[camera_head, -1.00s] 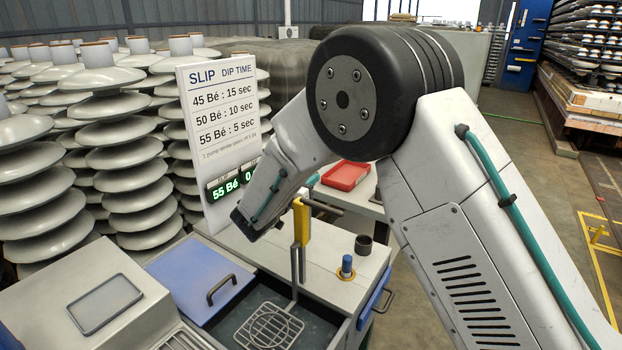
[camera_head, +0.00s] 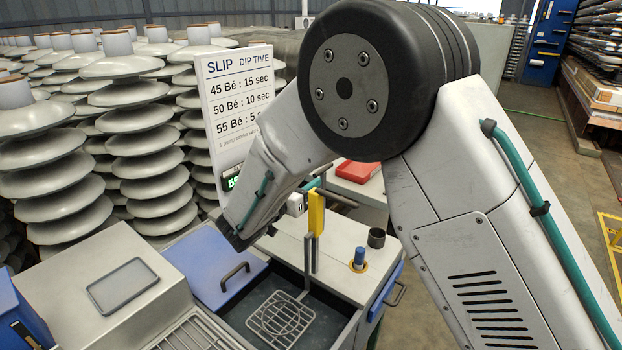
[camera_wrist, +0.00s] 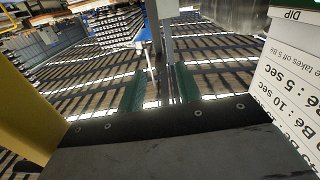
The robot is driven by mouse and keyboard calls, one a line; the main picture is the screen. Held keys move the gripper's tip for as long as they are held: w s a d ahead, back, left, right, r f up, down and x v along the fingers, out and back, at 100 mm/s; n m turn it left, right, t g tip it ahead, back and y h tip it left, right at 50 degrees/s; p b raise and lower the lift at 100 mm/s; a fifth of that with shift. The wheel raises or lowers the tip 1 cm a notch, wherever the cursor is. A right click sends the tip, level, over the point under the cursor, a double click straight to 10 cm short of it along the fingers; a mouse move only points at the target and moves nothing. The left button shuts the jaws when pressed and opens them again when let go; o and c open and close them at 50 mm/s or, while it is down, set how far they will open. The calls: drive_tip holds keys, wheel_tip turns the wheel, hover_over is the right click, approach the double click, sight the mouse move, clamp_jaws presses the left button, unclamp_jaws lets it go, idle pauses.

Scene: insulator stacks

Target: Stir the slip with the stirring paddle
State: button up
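In the head view my arm hides most of my gripper, close to the left of the handle. In the wrist view my gripper (camera_wrist: 160,88) shows two green fingers, apart, with no handle between them. A large yellow surface (camera_wrist: 28,95) fills the left edge, perhaps the handle close up.
A blue lid (camera_head: 212,265) covers the tank's left part. The slip sign (camera_head: 238,100) stands behind, partly hidden by my arm. A blue knob (camera_head: 360,257) and dark cup (camera_head: 377,238) stand right. A red tray (camera_head: 357,171) lies behind; insulator stacks (camera_head: 140,150) fill the left.

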drive_tip(key=shift+s+a+f, duration=0.15)
drive_tip(key=shift+a+f, duration=0.05)
drive_tip(key=shift+a, duration=0.1)
drive_tip(key=c, duration=0.7)
drive_tip(key=shift+n, duration=0.8)
drive_tip(key=a, duration=0.6)
drive_tip(key=shift+f, duration=0.3)
clamp_jaws()
drive_tip(key=a+r+n+g+h, duration=0.3)
drive_tip(key=a+n, duration=0.2)
drive_tip(key=n, duration=0.5)
drive_tip(key=w+d+f, duration=0.1)
drive_tip(key=w+d, duration=0.3)
drive_tip(key=d, duration=0.7)
drive_tip(key=shift+f+n, duration=0.15)
drive_tip(key=shift+n, duration=0.15)
